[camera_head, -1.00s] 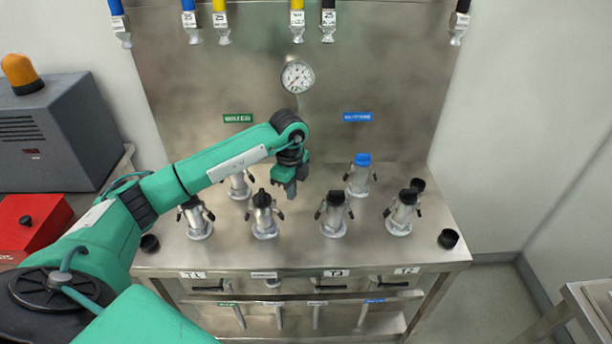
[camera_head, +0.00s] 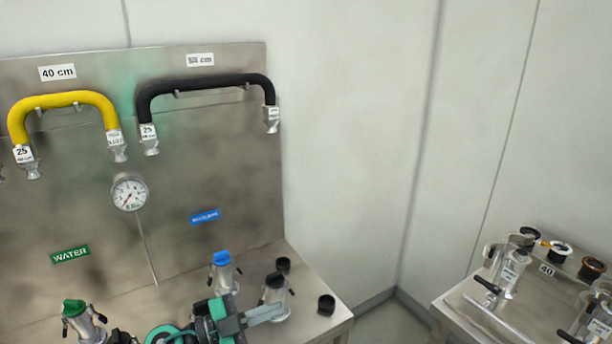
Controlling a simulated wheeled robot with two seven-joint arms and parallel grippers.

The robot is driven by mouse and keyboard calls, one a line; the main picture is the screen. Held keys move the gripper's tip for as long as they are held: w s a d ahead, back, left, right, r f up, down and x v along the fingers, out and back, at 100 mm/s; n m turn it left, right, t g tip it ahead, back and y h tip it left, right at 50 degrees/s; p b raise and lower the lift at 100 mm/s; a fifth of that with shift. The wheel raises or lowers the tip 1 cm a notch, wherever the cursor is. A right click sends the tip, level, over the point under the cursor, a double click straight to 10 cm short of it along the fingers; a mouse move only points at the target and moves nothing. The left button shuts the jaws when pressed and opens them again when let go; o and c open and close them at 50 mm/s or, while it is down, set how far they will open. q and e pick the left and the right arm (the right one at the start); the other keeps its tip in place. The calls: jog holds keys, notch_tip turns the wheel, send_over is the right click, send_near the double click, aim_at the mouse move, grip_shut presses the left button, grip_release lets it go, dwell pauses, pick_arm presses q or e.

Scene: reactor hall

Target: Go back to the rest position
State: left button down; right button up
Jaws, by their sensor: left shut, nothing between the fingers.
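My left gripper (camera_head: 262,312) is at the bottom edge of the head view, low over the steel bench. Its green and black body shows, with the fingers pointing right. It is shut with nothing held. It overlaps the valve fitting with a black top (camera_head: 275,288) in the picture; I cannot tell whether they touch. Most of my left arm is below the frame. My right gripper is not in view.
A blue-topped fitting (camera_head: 222,270) and a green-topped fitting (camera_head: 80,320) stand on the bench. A yellow hose (camera_head: 65,100) and a black hose (camera_head: 205,85) hang above the gauge (camera_head: 129,192). A side table (camera_head: 480,320) with fittings stands right.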

pick_arm(q)
jog(key=a+r+n+t+y, duration=0.3)
jog(key=a+n+t+y, duration=0.4)
jog(key=n+t, duration=0.5)
jog(key=s+a+f+n+g+y, duration=0.4)
jog(key=a+f+n+y, duration=0.4)
jog(key=f+y, duration=0.25)
jog(key=s+f+g, duration=0.6)
jog(key=s+f, duration=0.1)
jog(key=s, duration=0.4)
jog(key=s+f+g, duration=0.6)
jog(key=s, duration=0.6)
notch_tip(320, 180, down, 28)
jog(key=m+g, duration=0.1)
jog(key=s+a+f, duration=0.2)
jog(key=s+f, duration=0.7)
jog(key=f, duration=0.2)
jog(key=s+a+f+g, duration=0.1)
jog(key=s+f, duration=0.8)
jog(key=f, duration=0.2)
jog(key=shift+s+a+f+g, duration=0.25)
jog(key=shift+a+f+g, duration=0.05)
jog(key=shift+a, duration=0.05)
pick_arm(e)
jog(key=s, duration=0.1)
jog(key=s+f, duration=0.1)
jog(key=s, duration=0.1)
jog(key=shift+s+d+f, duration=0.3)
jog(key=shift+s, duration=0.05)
